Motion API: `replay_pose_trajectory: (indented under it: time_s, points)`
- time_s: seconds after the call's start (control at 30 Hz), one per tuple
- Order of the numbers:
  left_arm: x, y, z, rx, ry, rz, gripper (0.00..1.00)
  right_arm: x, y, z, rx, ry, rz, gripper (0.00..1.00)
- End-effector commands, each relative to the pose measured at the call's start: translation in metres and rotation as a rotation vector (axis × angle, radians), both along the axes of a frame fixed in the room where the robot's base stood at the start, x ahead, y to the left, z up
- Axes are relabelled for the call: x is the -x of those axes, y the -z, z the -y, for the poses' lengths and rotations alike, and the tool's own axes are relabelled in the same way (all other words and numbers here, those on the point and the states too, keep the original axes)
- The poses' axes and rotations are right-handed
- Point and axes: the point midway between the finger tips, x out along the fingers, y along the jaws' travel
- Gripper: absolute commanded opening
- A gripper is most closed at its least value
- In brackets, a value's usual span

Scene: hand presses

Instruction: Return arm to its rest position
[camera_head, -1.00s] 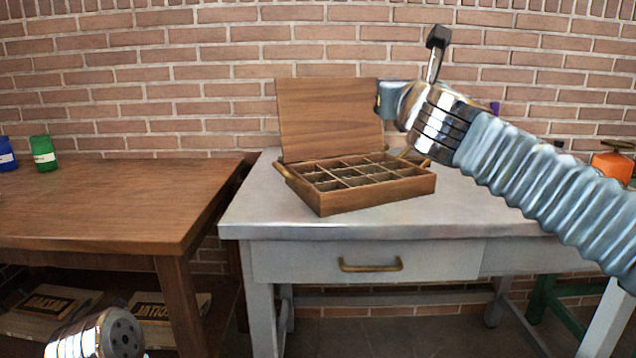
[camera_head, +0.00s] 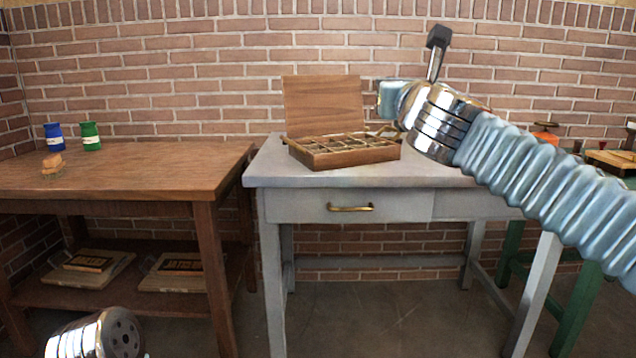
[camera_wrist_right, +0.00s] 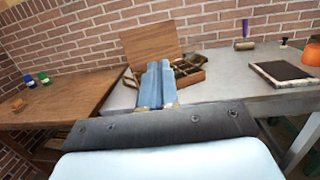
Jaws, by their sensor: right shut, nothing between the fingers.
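My right arm comes in from the right in the head view, bent up in front of the grey table. Its gripper (camera_head: 390,100) is partly seen at the arm's end, in front of the brick wall. In the right wrist view its blue fingers (camera_wrist_right: 157,84) are together, with nothing between them. They overlap the open wooden box in the picture but hold nothing. Of my left arm only a metal joint shows at the bottom left of the head view; its gripper is out of sight.
The open compartment box (camera_head: 345,157) stands on the grey table (camera_head: 300,178). A brown table (camera_head: 130,180) at left bears a blue jar (camera_head: 53,137), a green jar (camera_head: 90,136) and a small tan block (camera_head: 53,165). A dark slab (camera_wrist_right: 287,73) lies at right. Floor shows in front.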

Motion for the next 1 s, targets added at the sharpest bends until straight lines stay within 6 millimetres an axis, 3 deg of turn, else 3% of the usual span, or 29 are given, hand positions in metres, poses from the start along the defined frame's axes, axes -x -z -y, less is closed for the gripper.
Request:
replay_pose_trajectory:
  time_s: [0.27,0.43,0.57,0.77,0.87,1.0]
  points:
    - [0.0,0.0,0.0,0.0,0.0,0.0,0.47,-0.019,0.033,-0.005,0.12,0.015,-0.036,0.0]
    - [0.0,0.0,0.0,0.0,0.0,0.0,0.47,-0.034,0.063,-0.008,0.228,0.023,-0.069,0.0]
    - [0.0,-0.001,0.0,0.0,0.0,-0.001,0.47,-0.049,0.099,-0.012,0.351,0.025,-0.107,0.0]
    - [0.0,-0.001,0.0,0.0,0.0,-0.001,0.47,-0.075,0.182,-0.015,0.624,0.008,-0.189,0.0]
    - [0.0,-0.001,0.0,0.001,0.001,0.0,0.47,-0.087,0.243,-0.017,0.816,-0.028,-0.245,0.0]
    - [0.0,-0.002,0.001,0.001,0.001,0.0,0.47,-0.091,0.352,-0.017,1.139,-0.138,-0.329,0.0]
